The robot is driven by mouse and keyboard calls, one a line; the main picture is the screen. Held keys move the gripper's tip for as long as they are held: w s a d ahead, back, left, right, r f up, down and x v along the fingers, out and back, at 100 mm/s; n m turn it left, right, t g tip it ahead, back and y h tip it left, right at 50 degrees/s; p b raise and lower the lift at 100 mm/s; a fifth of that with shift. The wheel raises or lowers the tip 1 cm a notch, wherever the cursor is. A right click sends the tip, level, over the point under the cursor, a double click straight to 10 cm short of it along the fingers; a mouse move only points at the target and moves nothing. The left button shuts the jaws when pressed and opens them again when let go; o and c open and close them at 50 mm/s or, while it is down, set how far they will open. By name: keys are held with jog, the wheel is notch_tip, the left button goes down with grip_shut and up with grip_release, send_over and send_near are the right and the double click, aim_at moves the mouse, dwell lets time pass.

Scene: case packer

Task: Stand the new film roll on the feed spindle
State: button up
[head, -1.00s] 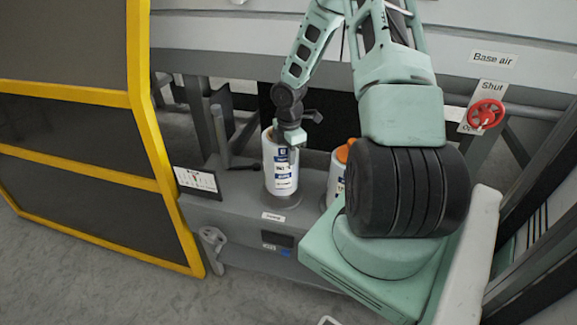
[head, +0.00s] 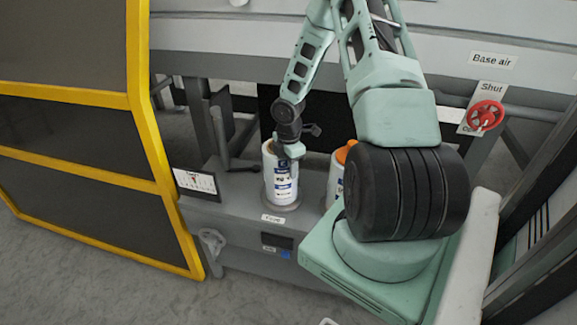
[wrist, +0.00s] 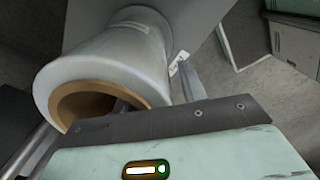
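The film roll (head: 280,180), white with a blue printed label, stands upright over a grey round base (head: 287,206) on the grey machine bench. Its brown core (wrist: 75,100) opens toward the wrist camera. My gripper (head: 292,152) is at the roll's top right rim. In the wrist view one finger (wrist: 192,80) lies along the roll's outside, and a grey piece shows inside the core, perhaps the other finger or the spindle. The gripper appears shut on the roll's wall. The spindle itself is not clearly visible, and whether the roll rests fully on its base is unclear.
A second white roll with an orange top (head: 343,153) stands just right, partly hidden by my arm. A small sign (head: 196,183) stands left on the bench (head: 235,205). A yellow-framed guard (head: 150,130) is at left, a red valve wheel (head: 486,116) at right.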

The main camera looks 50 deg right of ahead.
notch_tip(320, 180, up, 12)
jog(key=shift+f+p, duration=0.25)
jog(key=shift+p, duration=0.35)
jog(key=shift+r, duration=0.45)
jog(key=a+r+m, duration=0.1)
jog(key=a+r, duration=0.3)
jog(key=a, duration=0.8)
jog(key=a+r+m, duration=0.1)
jog(key=a+r, duration=0.3)
jog(key=a, duration=0.7)
jog(key=s+a+r+m, duration=0.2)
jog(key=s+a+r, duration=0.1)
jog(key=s+a, duration=0.6)
jog(key=s+a+r+m, duration=0.2)
jog(key=s+a+r, duration=0.1)
jog(key=s+a, duration=0.6)
jog(key=shift+s+a+y, duration=0.2)
jog(key=shift+a+y, duration=0.1)
jog(key=shift+a, duration=0.35)
